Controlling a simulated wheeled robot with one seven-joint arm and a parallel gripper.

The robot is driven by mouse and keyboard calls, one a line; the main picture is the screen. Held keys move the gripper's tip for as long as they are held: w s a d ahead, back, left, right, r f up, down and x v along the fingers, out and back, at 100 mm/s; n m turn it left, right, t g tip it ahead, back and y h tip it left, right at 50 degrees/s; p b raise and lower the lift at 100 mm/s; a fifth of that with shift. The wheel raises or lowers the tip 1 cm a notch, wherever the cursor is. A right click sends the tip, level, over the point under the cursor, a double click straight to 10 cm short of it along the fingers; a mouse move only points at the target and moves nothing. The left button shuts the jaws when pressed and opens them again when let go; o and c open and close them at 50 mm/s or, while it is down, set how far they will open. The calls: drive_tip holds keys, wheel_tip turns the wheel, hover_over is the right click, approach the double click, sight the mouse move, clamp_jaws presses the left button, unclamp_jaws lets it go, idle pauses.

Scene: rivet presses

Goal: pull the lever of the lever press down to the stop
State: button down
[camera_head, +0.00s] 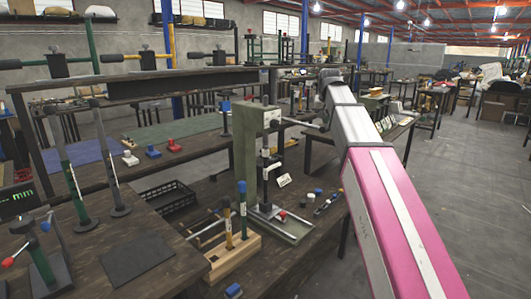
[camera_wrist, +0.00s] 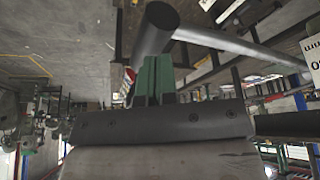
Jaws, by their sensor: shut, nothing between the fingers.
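The lever press has a grey-green column (camera_head: 244,150) and stands on the dark table in the head view. Its thin lever (camera_head: 302,123) sticks out to the right from the press head, roughly level, towards the end of my arm. In the wrist view the grey lever rod (camera_wrist: 240,45) and its dark cylindrical end (camera_wrist: 155,28) lie just beyond my fingertips. My gripper (camera_wrist: 153,75) is shut with its green fingers together and nothing between them. The fingertips are at the dark end; I cannot tell whether they touch it. In the head view my arm largely hides the gripper.
A wooden rack (camera_head: 234,256) with upright tools stands left of the press base (camera_head: 283,226). Small coloured parts lie to the right of the base. A black crate (camera_head: 166,198) sits further left. The floor aisle (camera_head: 440,190) on the right is clear.

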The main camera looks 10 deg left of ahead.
sight(324, 126)
drive_tip(key=shift+f, duration=0.1)
drive_tip(key=shift+a+f, duration=0.1)
drive_tip(key=shift+f, duration=1.6)
drive_tip(key=shift+w+a+f, duration=0.1)
drive_tip(key=shift+a+f, duration=0.05)
drive_tip(key=shift+f, duration=0.55)
drive_tip(key=shift+w+a+f, duration=0.1)
drive_tip(key=shift+f, duration=0.7)
drive_tip(key=shift+w+a+f, duration=0.1)
drive_tip(key=shift+a+f, duration=0.05)
drive_tip(key=shift+f, duration=0.3)
drive_tip(key=shift+w+a+f, duration=0.1)
drive_tip(key=shift+f, duration=0.35)
